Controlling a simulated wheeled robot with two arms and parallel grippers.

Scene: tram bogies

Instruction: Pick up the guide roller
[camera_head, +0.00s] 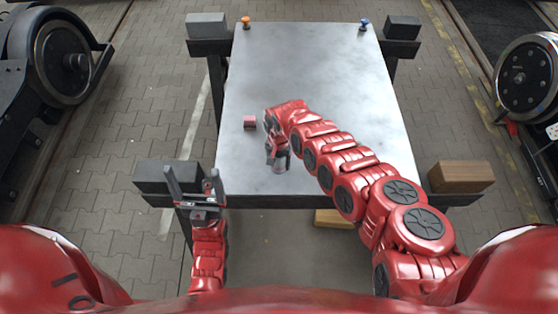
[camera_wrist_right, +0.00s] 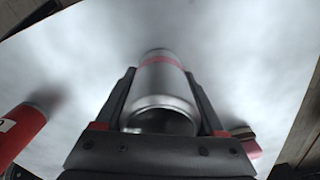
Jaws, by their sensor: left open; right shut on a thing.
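The guide roller, a silver cylinder with a red band, is between the fingers of my right gripper in the right wrist view (camera_wrist_right: 165,85). My right gripper (camera_wrist_right: 165,100) is shut on it. In the head view, the roller (camera_head: 279,168) shows as a small grey end below my right gripper (camera_head: 278,158), over the near part of the metal table (camera_head: 330,60). I cannot tell whether it touches the table top. My left gripper (camera_head: 193,184) is open and empty, fingers up, at the table's near left corner.
A small pinkish-red block (camera_head: 250,122) lies on the table left of my right wrist. An orange knob (camera_head: 246,21) and a blue knob (camera_head: 364,23) sit at the far edge. A wooden block (camera_head: 460,176) is at the near right corner. Most of the far table top is clear.

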